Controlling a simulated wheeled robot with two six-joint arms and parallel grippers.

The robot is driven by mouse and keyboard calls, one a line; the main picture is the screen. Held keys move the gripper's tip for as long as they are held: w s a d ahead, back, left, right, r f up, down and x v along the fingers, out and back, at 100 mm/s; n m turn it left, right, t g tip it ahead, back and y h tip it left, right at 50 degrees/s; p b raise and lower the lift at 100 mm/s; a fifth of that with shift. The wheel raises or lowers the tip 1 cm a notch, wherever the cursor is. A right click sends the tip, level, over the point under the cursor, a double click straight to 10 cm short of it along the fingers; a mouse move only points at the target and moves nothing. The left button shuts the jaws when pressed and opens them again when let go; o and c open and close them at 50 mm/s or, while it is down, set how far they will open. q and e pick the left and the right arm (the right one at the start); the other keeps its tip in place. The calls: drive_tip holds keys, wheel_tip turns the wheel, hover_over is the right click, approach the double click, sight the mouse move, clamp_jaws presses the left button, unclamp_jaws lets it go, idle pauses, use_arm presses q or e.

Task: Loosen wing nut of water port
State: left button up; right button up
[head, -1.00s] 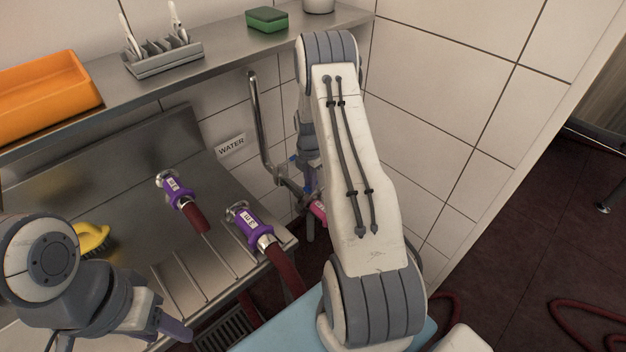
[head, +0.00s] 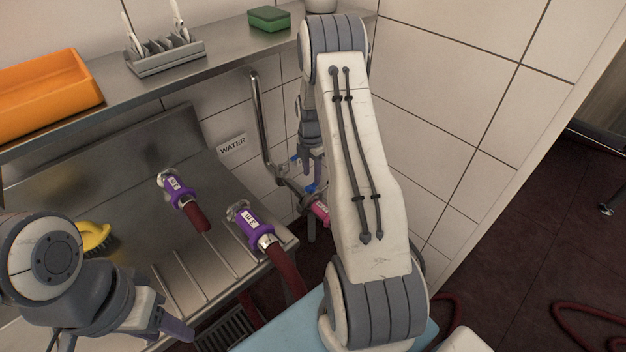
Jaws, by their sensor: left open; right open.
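The water port is the end of the steel pipe (head: 262,125) below the WATER label (head: 232,145) on the tiled wall. Blue parts (head: 310,188) show at its lower end, and a pink coupling (head: 320,211) sits just below them. I cannot tell which blue part is the wing nut. My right gripper (head: 309,180) is open, pointing down at the pipe's lower end, partly hidden behind my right arm; contact cannot be told. My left gripper (head: 172,338) is open and empty at the lower left, far from the port.
Two purple hose couplings (head: 177,189) (head: 257,229) with red hoses lie on the steel drainboard. A yellow brush (head: 93,236) lies at left.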

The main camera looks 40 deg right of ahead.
sight(310, 184)
wheel_tip(310, 184, up, 7)
drive_tip(key=shift+f, duration=0.2)
drive_tip(key=shift+a, duration=0.1)
idle(0.4)
drive_tip(key=s+a+r+m+t, duration=0.1)
drive_tip(key=s+a+r+m, duration=0.15)
drive_tip(key=a+m, duration=0.35)
drive_tip(key=s+a+r+m, duration=0.2)
drive_tip(key=a+r+m, duration=0.15)
drive_tip(key=a, duration=0.35)
drive_tip(key=s+a+r+m, duration=0.1)
drive_tip(key=s+a+r, duration=0.3)
drive_tip(key=s+a, duration=0.7)
drive_tip(key=s+a+r+m+g+y, duration=0.1)
drive_tip(key=s+a+r, duration=0.4)
drive_tip(key=s+a, duration=0.7)
drive_tip(key=shift+s+a+r+p, duration=0.15)
drive_tip(key=shift+a+r+p, duration=0.1)
drive_tip(key=shift+p, duration=0.2)
